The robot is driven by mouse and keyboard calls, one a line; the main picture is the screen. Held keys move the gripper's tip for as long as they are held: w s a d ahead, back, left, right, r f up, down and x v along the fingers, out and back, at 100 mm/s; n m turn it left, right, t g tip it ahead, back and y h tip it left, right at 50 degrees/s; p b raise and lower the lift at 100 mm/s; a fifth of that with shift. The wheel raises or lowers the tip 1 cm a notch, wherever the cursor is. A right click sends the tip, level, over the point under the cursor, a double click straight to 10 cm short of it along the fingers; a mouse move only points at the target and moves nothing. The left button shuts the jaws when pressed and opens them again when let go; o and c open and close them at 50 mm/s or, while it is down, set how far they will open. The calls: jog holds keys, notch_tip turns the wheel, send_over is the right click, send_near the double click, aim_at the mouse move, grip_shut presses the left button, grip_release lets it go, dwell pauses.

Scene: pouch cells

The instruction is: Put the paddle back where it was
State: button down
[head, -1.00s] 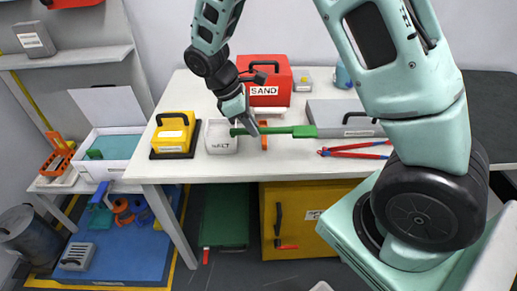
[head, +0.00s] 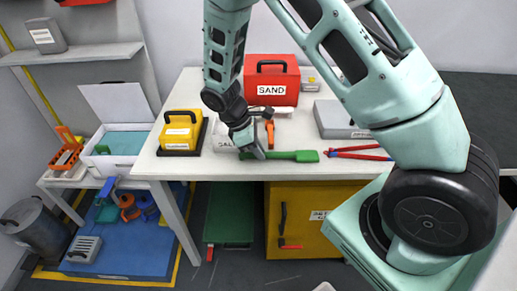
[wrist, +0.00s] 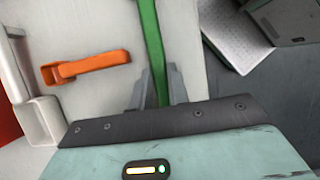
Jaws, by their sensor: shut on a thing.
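The green paddle (head: 292,156) is held near the front edge of the white table, its wide end pointing right in the head view. My gripper (head: 252,152) is shut on its narrow handle at the left end. In the wrist view the fingers (wrist: 158,90) close on either side of the green handle (wrist: 152,45), which runs up out of the picture. I cannot tell whether the paddle touches the tabletop. The far end is outside the wrist view.
A white labelled tub (head: 226,143) stands just behind my gripper, partly hidden. An orange-handled tool (head: 270,134) lies behind the paddle. Red-handled pliers (head: 358,153) lie to its right, a grey case (head: 340,118) behind them. A yellow box (head: 182,132) and red SAND box (head: 272,82) stand farther away.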

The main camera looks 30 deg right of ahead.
jog(key=c, duration=1.3)
grip_release()
jog(key=shift+c, duration=0.2)
jog(key=shift+r, duration=0.1)
jog(key=v, duration=1.2)
jog(key=s+a+r+m+t+y, duration=0.25)
jog(key=s+a+r, duration=0.25)
jog(key=s+a, duration=0.7)
jog(key=s+a+r+m+y, duration=0.1)
jog(key=s+a+y, duration=0.1)
jog(key=s, duration=1.1)
jog(key=shift+r, duration=0.3)
